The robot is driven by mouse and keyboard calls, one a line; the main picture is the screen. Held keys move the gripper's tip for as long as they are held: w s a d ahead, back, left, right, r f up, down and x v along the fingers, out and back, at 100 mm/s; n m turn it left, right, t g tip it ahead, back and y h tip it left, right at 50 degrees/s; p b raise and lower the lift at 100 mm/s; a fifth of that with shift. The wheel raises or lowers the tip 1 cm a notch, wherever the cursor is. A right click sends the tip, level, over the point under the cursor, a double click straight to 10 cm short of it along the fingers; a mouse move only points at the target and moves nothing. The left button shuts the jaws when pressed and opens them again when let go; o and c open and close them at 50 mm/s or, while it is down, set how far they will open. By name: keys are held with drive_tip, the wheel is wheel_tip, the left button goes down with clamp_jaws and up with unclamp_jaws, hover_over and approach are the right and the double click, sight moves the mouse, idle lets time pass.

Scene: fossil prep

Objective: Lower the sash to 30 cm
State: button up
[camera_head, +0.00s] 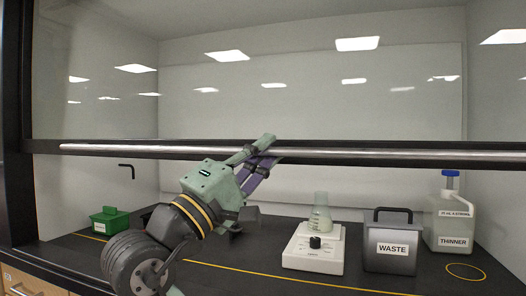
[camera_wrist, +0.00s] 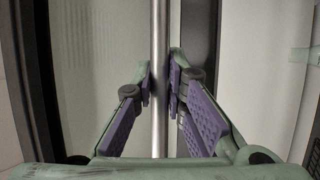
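The glass sash (camera_head: 300,95) spans the hood opening and is partly raised, with a dark bottom rail and a long metal handle bar (camera_head: 400,154) along it. In the wrist view, the bar (camera_wrist: 159,125) runs between the purple finger pads of my gripper (camera_wrist: 160,84). The pads sit close against both sides of the bar, and the gripper appears shut on it. The exact contact is hard to see.
Inside, on the dark worktop (camera_head: 270,270), stand a green box (camera_head: 110,221), a flask (camera_head: 320,215) on a white hotplate (camera_head: 313,252), a grey waste bin (camera_head: 391,245) and a thinner bottle (camera_head: 452,222). A yellow line runs along the worktop. The space under the right half of the sash is open.

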drive_tip(key=o, duration=0.5)
drive_tip(key=v, duration=1.2)
